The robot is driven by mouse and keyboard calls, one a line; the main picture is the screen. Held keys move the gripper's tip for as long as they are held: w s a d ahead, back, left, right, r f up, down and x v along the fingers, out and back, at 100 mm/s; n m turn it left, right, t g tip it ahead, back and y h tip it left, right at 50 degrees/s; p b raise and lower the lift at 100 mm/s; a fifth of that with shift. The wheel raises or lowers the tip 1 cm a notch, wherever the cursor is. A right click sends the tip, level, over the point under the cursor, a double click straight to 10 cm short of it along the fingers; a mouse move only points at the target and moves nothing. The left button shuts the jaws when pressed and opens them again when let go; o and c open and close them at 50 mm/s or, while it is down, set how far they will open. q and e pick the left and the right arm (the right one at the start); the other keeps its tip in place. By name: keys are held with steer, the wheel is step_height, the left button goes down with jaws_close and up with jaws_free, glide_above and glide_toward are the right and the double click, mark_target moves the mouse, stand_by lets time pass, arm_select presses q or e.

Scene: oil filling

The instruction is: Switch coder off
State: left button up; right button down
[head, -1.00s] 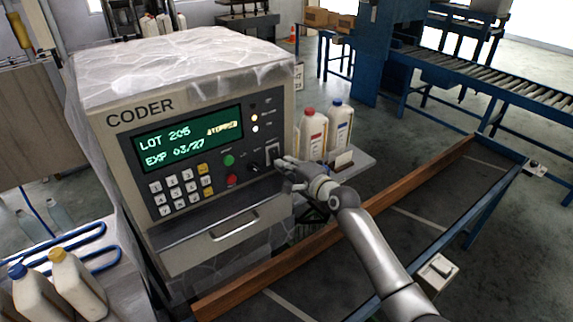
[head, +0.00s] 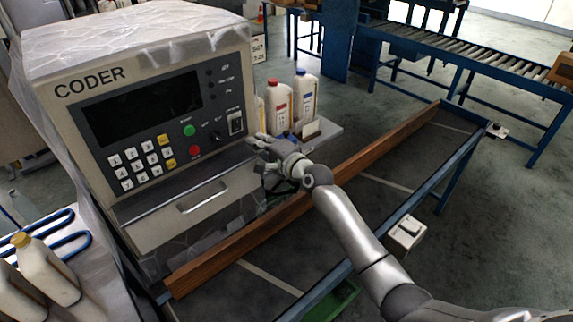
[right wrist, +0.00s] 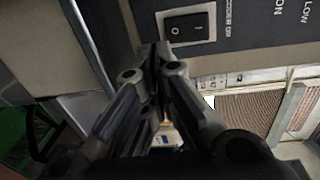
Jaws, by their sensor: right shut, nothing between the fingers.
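The coder (head: 140,110) is a beige box with a control panel, at the left in the head view. Its display (head: 143,107) is dark and its indicator lights are unlit. The power rocker switch (head: 235,122) sits at the panel's right edge; it also shows close up in the right wrist view (right wrist: 189,26), with "O" and "I" marks. My right gripper (head: 254,142) is shut and empty, just below the switch. In the right wrist view its fingertips (right wrist: 154,48) are close under the switch; I cannot tell if they touch. My left gripper is not in view.
White bottles with red (head: 278,103) and blue (head: 305,93) caps stand on a shelf right of the coder. A wooden rail (head: 330,187) runs below my right arm. A white bottle with a yellow cap (head: 47,268) is at the lower left.

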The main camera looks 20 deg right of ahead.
arm_select(q)
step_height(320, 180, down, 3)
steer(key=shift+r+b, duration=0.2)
steer(key=shift+b, duration=0.95)
arm_select(e)
steer(key=s+d+f, duration=0.1)
steer(key=s+d, duration=0.2)
steer(key=s, duration=0.5)
steer(key=shift+s+d+f, duration=0.2)
steer(key=shift+f, duration=0.1)
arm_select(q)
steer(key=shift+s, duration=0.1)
